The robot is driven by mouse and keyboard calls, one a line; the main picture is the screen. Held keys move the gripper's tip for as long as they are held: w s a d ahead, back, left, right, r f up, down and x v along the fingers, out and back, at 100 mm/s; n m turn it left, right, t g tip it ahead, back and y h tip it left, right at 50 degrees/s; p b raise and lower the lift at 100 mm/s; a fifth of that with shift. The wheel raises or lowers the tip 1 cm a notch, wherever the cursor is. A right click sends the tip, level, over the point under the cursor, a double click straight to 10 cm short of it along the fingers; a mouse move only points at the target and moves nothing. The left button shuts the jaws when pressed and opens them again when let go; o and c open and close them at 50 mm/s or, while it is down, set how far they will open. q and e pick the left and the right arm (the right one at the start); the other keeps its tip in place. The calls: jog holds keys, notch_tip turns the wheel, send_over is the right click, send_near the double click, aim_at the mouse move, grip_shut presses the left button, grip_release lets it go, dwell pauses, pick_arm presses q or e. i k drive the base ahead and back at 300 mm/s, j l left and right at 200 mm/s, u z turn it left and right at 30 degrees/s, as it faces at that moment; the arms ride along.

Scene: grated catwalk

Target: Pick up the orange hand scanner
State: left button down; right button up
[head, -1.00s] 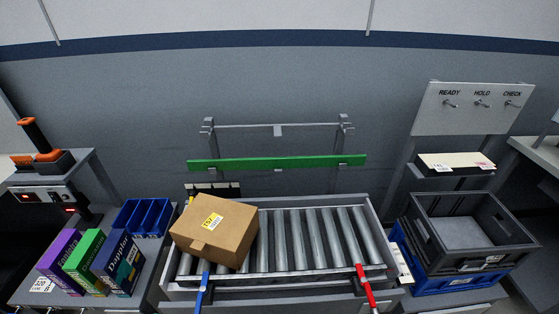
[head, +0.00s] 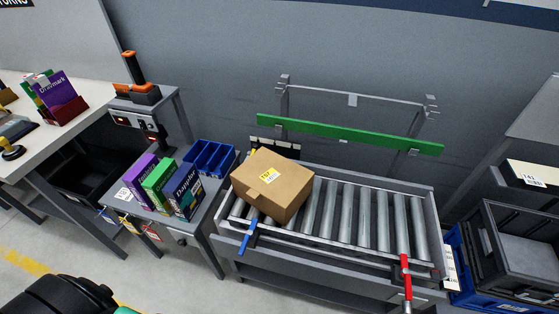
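The orange hand scanner (head: 130,68) stands in a dark cradle on a small raised grey shelf, left of centre in the head view. Its orange and black handle points up. The shelf is at the back of a grey side table (head: 205,205). A dark rounded shape at the bottom left looks like part of my own body. Neither of my grippers shows in the view, and nothing is seen holding the scanner.
A roller conveyor (head: 345,215) with a cardboard box (head: 272,188) stands right of the side table. Upright books (head: 160,180) and a blue bin (head: 208,157) sit on the side table. A white table (head: 70,125) is at the left, a grey crate (head: 520,250) at the right. Floor shows at the lower left.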

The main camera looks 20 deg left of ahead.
aim_at(141, 86)
jog(key=u, duration=1.6)
jog(key=z, duration=0.3)
jog(key=i+j+z, duration=0.1)
jog(key=j+z, duration=0.2)
jog(key=z, duration=0.2)
jog(key=j+z, duration=0.3)
jog(key=z, duration=0.2)
jog(key=j+z, duration=0.35)
jog(key=z, duration=0.15)
jog(key=i, duration=0.05)
